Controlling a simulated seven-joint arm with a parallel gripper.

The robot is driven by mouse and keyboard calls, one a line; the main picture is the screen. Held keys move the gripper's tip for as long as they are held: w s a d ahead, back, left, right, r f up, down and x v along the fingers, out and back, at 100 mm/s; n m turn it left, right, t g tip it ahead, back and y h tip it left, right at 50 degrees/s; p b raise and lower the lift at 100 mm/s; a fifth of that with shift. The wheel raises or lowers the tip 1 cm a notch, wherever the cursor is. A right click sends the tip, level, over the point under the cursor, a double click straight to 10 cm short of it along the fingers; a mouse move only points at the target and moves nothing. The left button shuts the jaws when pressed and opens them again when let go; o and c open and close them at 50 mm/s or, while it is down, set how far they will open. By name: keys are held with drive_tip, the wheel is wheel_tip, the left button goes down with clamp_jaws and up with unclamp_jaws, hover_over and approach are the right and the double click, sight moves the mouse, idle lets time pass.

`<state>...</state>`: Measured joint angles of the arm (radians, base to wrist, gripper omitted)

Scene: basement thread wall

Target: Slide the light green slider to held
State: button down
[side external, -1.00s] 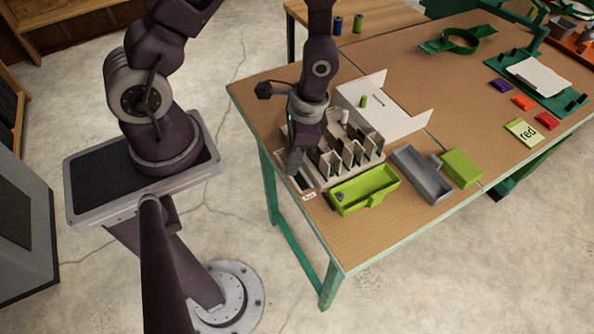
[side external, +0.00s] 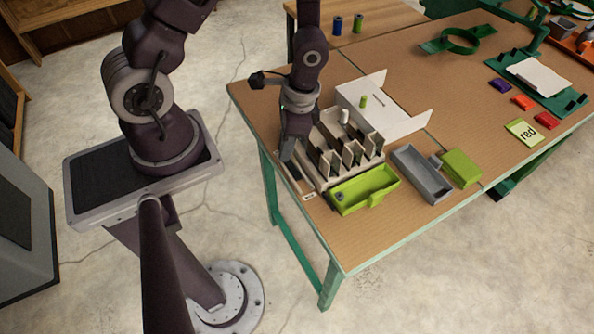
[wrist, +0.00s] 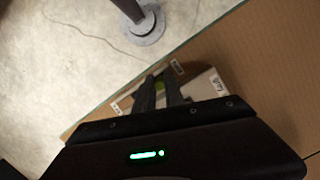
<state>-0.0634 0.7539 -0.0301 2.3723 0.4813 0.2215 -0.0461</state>
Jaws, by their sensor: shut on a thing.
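In the wrist view the light green slider (wrist: 159,86) shows between the two dark fingertips of my gripper (wrist: 157,88). My gripper is shut on it. In the side external view my gripper (side external: 289,152) points down at the left edge of the beige compartment rack, over a narrow slider track (side external: 297,180); there the slider is hidden by the fingers. A small white label (side external: 309,196) lies at the track's near end.
The beige rack (side external: 345,160) with upright dividers stands just right of my gripper. A green bin (side external: 365,190), a grey bin (side external: 420,175) and a green block (side external: 461,168) lie farther right. A white open tray (side external: 385,105) is behind. The table's left edge is close.

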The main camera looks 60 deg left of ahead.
drive_tip(key=c, duration=1.4)
unclamp_jaws()
drive_tip(key=shift+r, duration=3)
drive_tip(key=shift+r, duration=2)
drive_tip(key=s+d+r+n+t, duration=0.1)
drive_tip(key=s+r+n+t, duration=0.1)
drive_tip(key=r, duration=0.7)
drive_tip(key=s+d+r+n+t, duration=0.2)
drive_tip(key=s+r+t, duration=0.3)
drive_tip(key=r, duration=0.4)
drive_tip(key=shift+d+r+n+t+h, duration=0.2)
drive_tip(key=shift+r+n+t+h, duration=0.1)
drive_tip(key=shift+r+h, duration=0.1)
